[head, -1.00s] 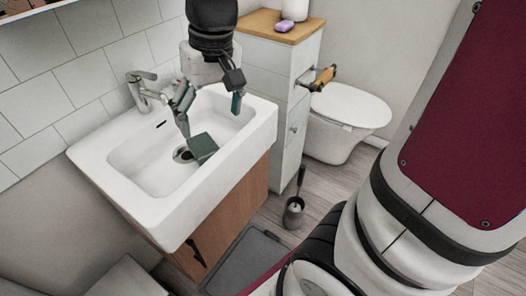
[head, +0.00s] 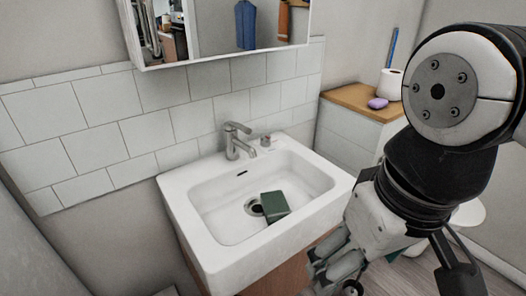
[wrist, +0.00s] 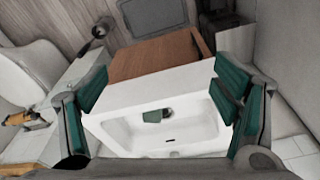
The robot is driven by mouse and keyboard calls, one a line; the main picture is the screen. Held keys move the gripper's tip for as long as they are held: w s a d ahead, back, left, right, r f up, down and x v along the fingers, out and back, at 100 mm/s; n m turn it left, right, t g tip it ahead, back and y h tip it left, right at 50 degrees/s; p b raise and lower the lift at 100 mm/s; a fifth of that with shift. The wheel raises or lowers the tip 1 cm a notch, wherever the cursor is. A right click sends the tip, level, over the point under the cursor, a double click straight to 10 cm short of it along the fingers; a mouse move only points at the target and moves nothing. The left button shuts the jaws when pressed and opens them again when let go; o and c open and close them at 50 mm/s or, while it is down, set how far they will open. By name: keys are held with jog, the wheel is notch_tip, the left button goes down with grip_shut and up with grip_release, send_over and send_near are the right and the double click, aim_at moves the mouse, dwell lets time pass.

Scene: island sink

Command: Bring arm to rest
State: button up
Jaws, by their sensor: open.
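My gripper (head: 338,272) is at the lower right of the head view, in front of and to the right of the sink, partly cut off by my arm. In the wrist view my gripper (wrist: 160,110) shows its green-padded fingers spread wide with nothing between them up close. The white sink (head: 195,218) is in the middle of the head view, and it also shows between the fingers in the wrist view (wrist: 150,80). A dark green block (head: 274,206) lies in the basin beside the drain, apart from my gripper.
A metal faucet (head: 236,140) stands at the sink's back edge. A mirror cabinet (head: 215,35) hangs above. A wood-topped cabinet (head: 350,96) at the right holds a purple soap (head: 378,103) and a white roll (head: 391,84). A toilet (wrist: 25,70) shows in the wrist view.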

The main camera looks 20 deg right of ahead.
dwell(0.3)
notch_tip(320, 180, up, 14)
jog(key=t+p, duration=0.2)
jog(key=p, duration=1)
jog(key=shift+d+f+t, duration=0.15)
jog(key=shift+d+t, duration=0.05)
jog(key=shift+t, duration=0.1)
jog(key=shift+w, duration=0.1)
